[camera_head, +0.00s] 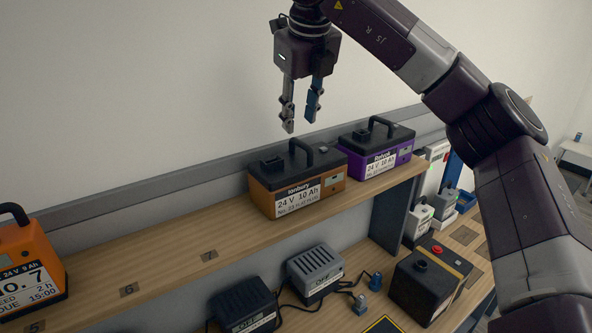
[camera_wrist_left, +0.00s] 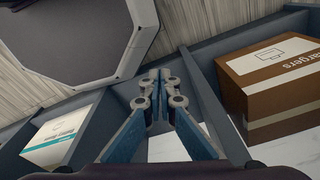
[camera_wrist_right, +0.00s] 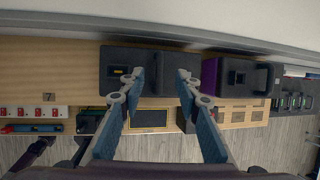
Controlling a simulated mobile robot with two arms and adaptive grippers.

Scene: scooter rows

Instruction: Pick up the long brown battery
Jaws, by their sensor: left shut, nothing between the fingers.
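The long brown battery (camera_head: 296,187) stands upright on the upper wooden shelf, with a black top, a black carry handle and a white label reading 24 V 10 Ah. My right gripper (camera_head: 300,126) is open and empty, pointing down above the battery and apart from it. In the right wrist view the battery's dark top (camera_wrist_right: 150,68) lies beyond and between my right fingers (camera_wrist_right: 154,95). My left gripper (camera_wrist_left: 163,90) shows only in the left wrist view, shut and empty, above dividers and boxes away from the battery.
A purple battery (camera_head: 378,150) stands close to the right of the brown one. An orange battery (camera_head: 27,260) stands at the far left of the shelf (camera_head: 165,262), with bare shelf between. Chargers (camera_head: 315,273) and a black box (camera_head: 430,284) sit below. A wall rail (camera_head: 150,190) runs behind.

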